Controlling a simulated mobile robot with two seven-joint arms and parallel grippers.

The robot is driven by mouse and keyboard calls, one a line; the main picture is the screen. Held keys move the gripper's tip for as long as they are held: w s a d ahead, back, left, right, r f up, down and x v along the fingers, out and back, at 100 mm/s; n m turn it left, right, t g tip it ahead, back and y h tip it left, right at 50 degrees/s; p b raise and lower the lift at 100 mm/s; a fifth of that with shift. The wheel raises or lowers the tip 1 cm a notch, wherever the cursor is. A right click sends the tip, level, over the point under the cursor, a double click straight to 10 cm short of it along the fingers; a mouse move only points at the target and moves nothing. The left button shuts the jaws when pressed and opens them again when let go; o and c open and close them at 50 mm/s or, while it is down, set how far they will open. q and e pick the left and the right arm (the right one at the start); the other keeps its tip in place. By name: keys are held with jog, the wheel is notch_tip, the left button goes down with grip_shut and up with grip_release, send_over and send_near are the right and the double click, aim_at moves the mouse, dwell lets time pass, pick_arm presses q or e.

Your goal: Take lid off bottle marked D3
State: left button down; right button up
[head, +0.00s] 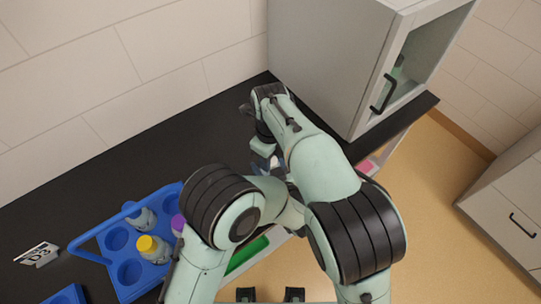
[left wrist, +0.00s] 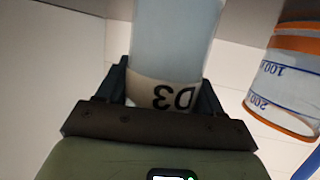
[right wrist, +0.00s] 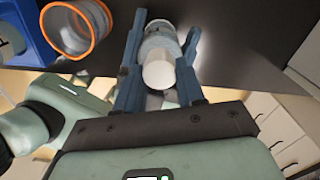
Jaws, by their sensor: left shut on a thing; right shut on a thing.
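The bottle marked D3 shows in the left wrist view, with a pale blue body (left wrist: 175,40) and a white label (left wrist: 165,95) whose text reads upside down. My left gripper (left wrist: 165,90) is shut on it around the label. Its lid is not seen there. In the right wrist view my right gripper (right wrist: 162,60) is shut on a white, lid-like piece (right wrist: 158,72), with a grey bottle-like body (right wrist: 160,38) beyond it. I cannot tell whether the two are joined. In the head view my right gripper (head: 264,155) is over the counter's front edge; the left gripper is hidden behind my arms.
A blue rack (head: 92,243) on the dark counter (head: 110,175) holds bottles with blue, yellow (head: 147,243) and purple lids. A D3 sign (head: 38,254) stands left. An orange-rimmed beaker (left wrist: 287,85) is close by. A grey cabinet (head: 325,60) stands at the back right. The counter's back middle is clear.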

jog(key=o, duration=1.2)
jog(key=shift+c, duration=0.2)
jog(key=shift+r, duration=2.3)
jog(key=shift+c, duration=0.2)
notch_tip(320, 180, up, 3)
jog(key=m, duration=0.3)
jog(key=shift+f, duration=3.8)
jog(key=c, duration=1.1)
jog(key=shift+n, duration=1.5)
jog(key=o, duration=1.2)
jog(key=shift+c, duration=0.2)
